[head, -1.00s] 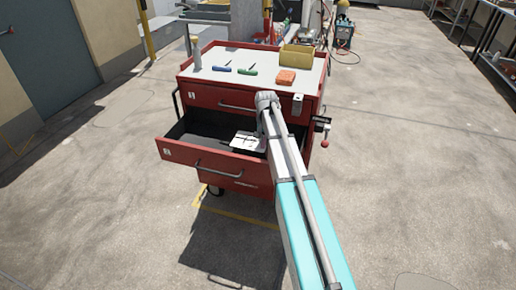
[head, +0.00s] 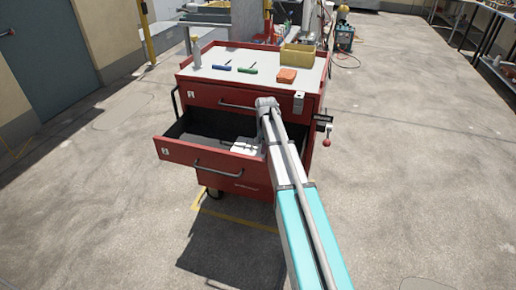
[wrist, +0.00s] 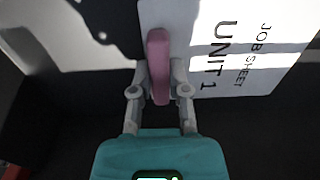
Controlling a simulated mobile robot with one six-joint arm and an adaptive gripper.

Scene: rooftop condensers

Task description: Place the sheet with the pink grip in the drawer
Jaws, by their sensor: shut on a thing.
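The white sheet (wrist: 235,50) lettered "JOB SHEET UNIT 1" carries a pink grip (wrist: 158,65). In the wrist view my gripper (wrist: 160,80) is shut on the pink grip, with a finger on each side. In the head view the sheet (head: 247,146) is a small white patch at the right part of the open drawer (head: 188,153), partly hidden by my arm. The drawer is the pulled-out red one with a dark inside. I cannot tell whether the sheet touches the drawer floor.
The red cabinet's top (head: 230,62) holds a blue-handled tool (head: 222,68), a green-handled tool (head: 247,71), an orange block (head: 287,75) and a yellow bin (head: 297,54). A vise-like fitting (head: 324,122) juts from its right side. The floor in front is clear.

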